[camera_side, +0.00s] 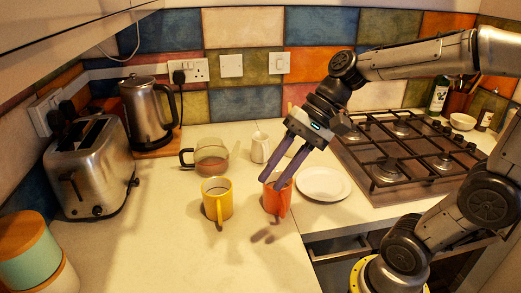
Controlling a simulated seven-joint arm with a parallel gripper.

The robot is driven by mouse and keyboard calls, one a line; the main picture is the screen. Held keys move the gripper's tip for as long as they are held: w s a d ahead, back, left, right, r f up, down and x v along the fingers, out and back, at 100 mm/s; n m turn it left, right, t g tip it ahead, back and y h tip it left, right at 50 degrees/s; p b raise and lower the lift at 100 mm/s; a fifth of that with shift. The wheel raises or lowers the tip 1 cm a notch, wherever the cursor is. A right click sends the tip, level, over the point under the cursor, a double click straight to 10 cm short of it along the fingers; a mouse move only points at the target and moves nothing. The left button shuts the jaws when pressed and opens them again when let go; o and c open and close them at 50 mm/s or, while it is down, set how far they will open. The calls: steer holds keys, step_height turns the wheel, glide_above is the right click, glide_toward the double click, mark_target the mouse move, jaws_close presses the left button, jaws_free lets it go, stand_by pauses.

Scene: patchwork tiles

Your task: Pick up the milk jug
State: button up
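The milk jug (260,148) is a small white pitcher. It stands upright on the counter behind the mugs, right of the glass coffee pot (212,158). My gripper (206,200) hangs over the counter from the right, with two long dark fingers pointing down. The fingers are apart. In the picture one fingertip overlaps the orange mug (283,203), and I cannot tell whether it touches. The gripper body is to the right of the jug and nearer the camera. No object shows between the fingers.
A yellow mug (217,203) stands left of the orange mug. A white plate (323,184) lies on the right, beside the gas hob (405,150). A kettle (149,115) and toaster (93,170) stand at the left. The front counter is clear.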

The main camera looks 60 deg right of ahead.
steer(key=w+d+m+t+y, duration=0.1)
steer(key=w+d+m+y, duration=0.1)
steer(key=w+d+m, duration=0.45)
steer(key=m+t+h, duration=0.1)
steer(key=m+t, duration=0.5)
steer(key=m, duration=0.6)
glide_toward(264, 159)
steer(key=shift+w+a+f, duration=0.15)
steer(key=shift+w+a, duration=0.1)
steer(key=shift+w, duration=0.3)
steer(key=shift+w+a+f, duration=0.15)
steer(key=shift+w+a, duration=0.15)
steer(key=shift+w, duration=0.3)
steer(key=shift+x, duration=3.55)
steer(key=shift+r, duration=0.1)
jaws_close()
steer(key=shift+w+r, duration=0.1)
